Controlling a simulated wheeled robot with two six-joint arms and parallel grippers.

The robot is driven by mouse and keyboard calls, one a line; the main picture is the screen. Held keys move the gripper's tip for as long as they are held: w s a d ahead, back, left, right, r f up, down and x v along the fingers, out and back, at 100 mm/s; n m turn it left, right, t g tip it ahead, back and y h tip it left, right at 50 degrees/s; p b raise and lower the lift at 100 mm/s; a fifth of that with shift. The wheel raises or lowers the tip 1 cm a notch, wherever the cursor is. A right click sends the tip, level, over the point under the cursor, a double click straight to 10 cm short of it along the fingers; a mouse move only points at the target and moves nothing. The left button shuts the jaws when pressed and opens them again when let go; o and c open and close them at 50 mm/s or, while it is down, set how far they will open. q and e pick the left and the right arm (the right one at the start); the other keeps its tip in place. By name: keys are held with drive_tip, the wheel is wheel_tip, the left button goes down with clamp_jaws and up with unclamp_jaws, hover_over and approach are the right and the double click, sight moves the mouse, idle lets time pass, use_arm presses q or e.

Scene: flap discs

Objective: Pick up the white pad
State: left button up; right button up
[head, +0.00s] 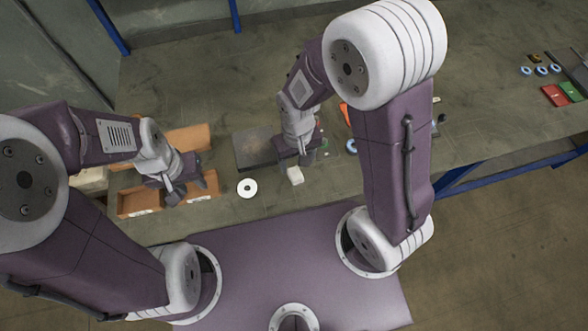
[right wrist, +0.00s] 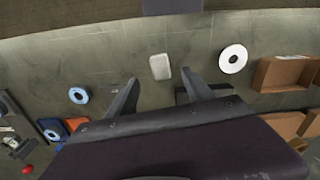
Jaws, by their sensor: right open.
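The white pad (head: 295,176) is a small pale block with rounded corners, lying on the worktop near its front edge. It also shows in the right wrist view (right wrist: 160,67), in line with the gap between the fingers and beyond their tips. My right gripper (head: 306,160) is just behind and above the pad in the head view. In the right wrist view its fingers (right wrist: 165,88) are spread apart, with nothing between them. My left gripper (head: 184,192) is over the brown bins, and its finger opening is unclear.
A white disc with a dark centre hole (head: 247,188) lies left of the pad. Brown open bins (head: 137,204) stand further left. A dark flat plate (head: 253,148) lies behind. Blue-rimmed discs (right wrist: 78,95) and orange and blue items (right wrist: 53,129) lie to the other side.

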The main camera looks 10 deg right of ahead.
sight(295, 173)
wheel_tip(295, 173, down, 4)
drive_tip(key=shift+w+r, duration=0.1)
drive_tip(key=shift+w, duration=0.25)
wheel_tip(295, 173, down, 5)
drive_tip(key=shift+s+r, duration=0.1)
drive_tip(key=shift+r, duration=0.1)
drive_tip(key=shift+f, duration=0.35)
drive_tip(key=shift+w+f, duration=0.1)
drive_tip(key=shift+w, duration=0.15)
drive_tip(key=shift+s, duration=0.1)
drive_tip(key=c, duration=0.7)
use_arm(q)
drive_tip(key=shift+w, duration=0.2)
use_arm(e)
clamp_jaws()
